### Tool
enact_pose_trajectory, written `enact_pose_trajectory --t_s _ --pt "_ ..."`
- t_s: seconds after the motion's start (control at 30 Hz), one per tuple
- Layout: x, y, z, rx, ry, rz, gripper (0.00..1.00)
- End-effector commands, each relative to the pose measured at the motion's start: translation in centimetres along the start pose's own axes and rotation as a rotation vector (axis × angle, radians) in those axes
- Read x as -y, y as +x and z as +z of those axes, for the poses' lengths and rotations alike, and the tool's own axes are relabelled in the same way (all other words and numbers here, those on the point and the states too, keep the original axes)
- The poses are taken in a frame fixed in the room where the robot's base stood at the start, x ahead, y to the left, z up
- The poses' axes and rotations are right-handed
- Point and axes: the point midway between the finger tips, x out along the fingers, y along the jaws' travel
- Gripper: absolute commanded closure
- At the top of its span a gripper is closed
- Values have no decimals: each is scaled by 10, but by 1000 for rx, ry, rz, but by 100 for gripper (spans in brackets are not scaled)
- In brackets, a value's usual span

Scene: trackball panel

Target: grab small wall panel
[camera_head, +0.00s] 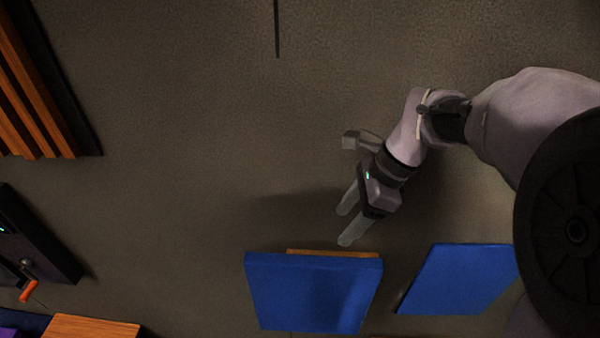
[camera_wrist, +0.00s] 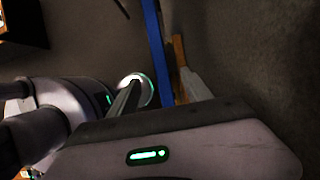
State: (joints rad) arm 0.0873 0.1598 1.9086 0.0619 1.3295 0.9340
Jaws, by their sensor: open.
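Two blue panels show low in the head view. The left blue panel (camera_head: 313,295) has a wooden strip (camera_head: 330,253) behind its upper edge. The right blue panel (camera_head: 458,280) is slanted. I cannot tell which one the task names. My gripper (camera_head: 346,228) is open and empty, its fingertips just above the left panel's upper edge in the picture. In the wrist view, a blue panel edge (camera_wrist: 158,50) and a wooden strip (camera_wrist: 180,55) run between the two fingers (camera_wrist: 160,95). Contact cannot be told.
Wooden slats (camera_head: 30,90) on a dark backing stand at the upper left. A dark box with an orange-handled crank (camera_head: 29,291) is at the lower left, above a wooden block (camera_head: 92,326). The grey-brown surface between these and my arm is clear.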

Motion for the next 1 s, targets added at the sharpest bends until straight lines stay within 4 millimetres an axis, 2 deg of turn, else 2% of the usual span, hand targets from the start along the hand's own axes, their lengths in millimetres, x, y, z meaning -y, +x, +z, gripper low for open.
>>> enact_pose_trajectory --t_s 0.07,0.3,0.4,0.57,0.8,1.0 --pt "1 7 0 3 14 6 43" --pt "0 80 -1 2 12 10 43" --pt "0 105 -1 1 11 9 43" --pt "1 124 0 2 11 5 43" --pt "6 169 0 1 10 6 43" --pt "6 176 0 1 10 3 43"
